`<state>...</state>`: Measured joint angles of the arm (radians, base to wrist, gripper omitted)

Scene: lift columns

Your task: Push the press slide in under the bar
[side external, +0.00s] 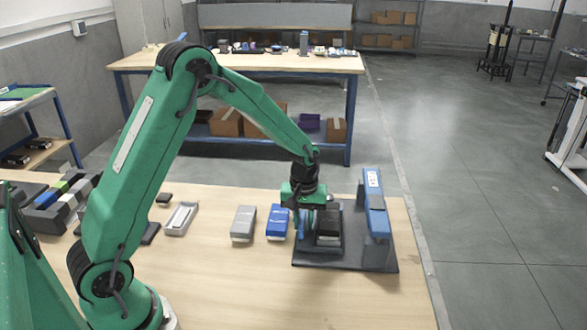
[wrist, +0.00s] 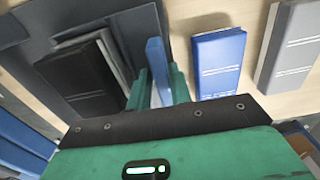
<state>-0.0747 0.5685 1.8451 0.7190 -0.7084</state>
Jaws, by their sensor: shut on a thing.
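The press stands on a dark base plate (side external: 345,264). Its blue bar (side external: 374,203) spans the right part of the plate, held up on a grey post. The press slide (side external: 328,240) sits on the plate to the left of the bar, apart from it, with a dark block on top. In the wrist view the dark block (wrist: 84,82) shows left of the fingers. My gripper (wrist: 160,90) is shut on an upright blue tab (wrist: 156,62), seemingly the slide's handle, with one green finger on each side. In the side view my gripper (side external: 304,218) partly hides the tab.
A blue case (side external: 277,222) and a grey case (side external: 243,223) lie left of the plate. A grey tray (side external: 181,218) and several dark pieces lie farther left. The front of the wooden table (side external: 240,290) is clear. Its right edge runs close to the plate.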

